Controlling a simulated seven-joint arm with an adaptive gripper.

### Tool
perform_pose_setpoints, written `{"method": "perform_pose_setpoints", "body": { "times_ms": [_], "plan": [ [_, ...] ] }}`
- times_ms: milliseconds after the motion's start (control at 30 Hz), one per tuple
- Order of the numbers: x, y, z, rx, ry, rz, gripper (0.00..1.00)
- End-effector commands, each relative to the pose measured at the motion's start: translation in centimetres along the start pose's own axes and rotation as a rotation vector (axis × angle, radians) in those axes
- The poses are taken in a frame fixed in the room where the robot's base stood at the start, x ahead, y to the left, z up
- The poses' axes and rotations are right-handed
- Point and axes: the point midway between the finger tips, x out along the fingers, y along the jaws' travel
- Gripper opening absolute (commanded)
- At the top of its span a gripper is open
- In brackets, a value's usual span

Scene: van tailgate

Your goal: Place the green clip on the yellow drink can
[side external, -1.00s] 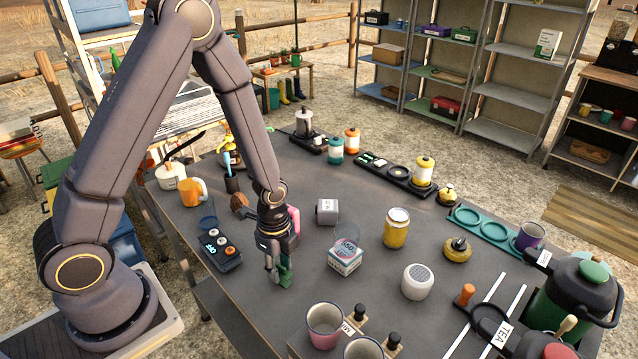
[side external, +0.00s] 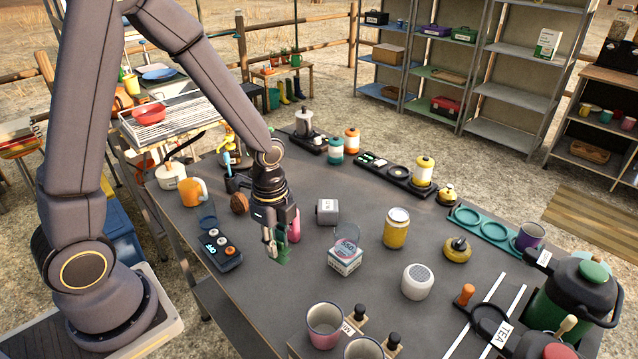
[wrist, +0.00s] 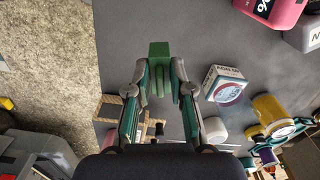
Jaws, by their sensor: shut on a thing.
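My gripper (side external: 276,250) is shut on the green clip (side external: 283,257) and holds it above the grey table, left of the small box. In the wrist view the green clip (wrist: 159,71) sits between the fingertips of my gripper (wrist: 160,85). The yellow drink can (side external: 396,229) stands upright on the table to the right of my gripper, apart from it. The can also shows at the lower right of the wrist view (wrist: 268,110). Nothing rests on its pale top.
A small labelled box (side external: 345,259) with a clear glass by it stands between my gripper and the can. A white round speaker (side external: 417,281) is in front of the can. A grey cube (side external: 327,211) and a pink item (side external: 294,226) are behind.

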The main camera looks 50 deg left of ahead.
Motion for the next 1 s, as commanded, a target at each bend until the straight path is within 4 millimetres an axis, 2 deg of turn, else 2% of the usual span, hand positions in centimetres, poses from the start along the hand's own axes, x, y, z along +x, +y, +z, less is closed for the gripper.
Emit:
{"method": "perform_pose_setpoints", "body": {
  "times_ms": [133, 267, 433, 600, 700, 867, 1000],
  "plan": [
    [-1.9, 0.5, 0.3, 0.006, 0.001, -0.002, 0.03],
    [-3.9, -1.1, -0.1, 0.029, 0.002, -0.006, 0.03],
    [-7.3, -5.0, -2.2, 0.083, 0.004, -0.007, 0.03],
    [-12.0, -9.2, -5.9, 0.156, 0.004, -0.005, 0.03],
    [-14.0, -10.8, -7.7, 0.188, 0.002, -0.003, 0.03],
    [-15.5, -12.2, -9.8, 0.215, 0.002, 0.0, 0.03],
    [-15.0, -12.9, -11.2, 0.234, 0.001, 0.002, 0.03]
  ]
}}
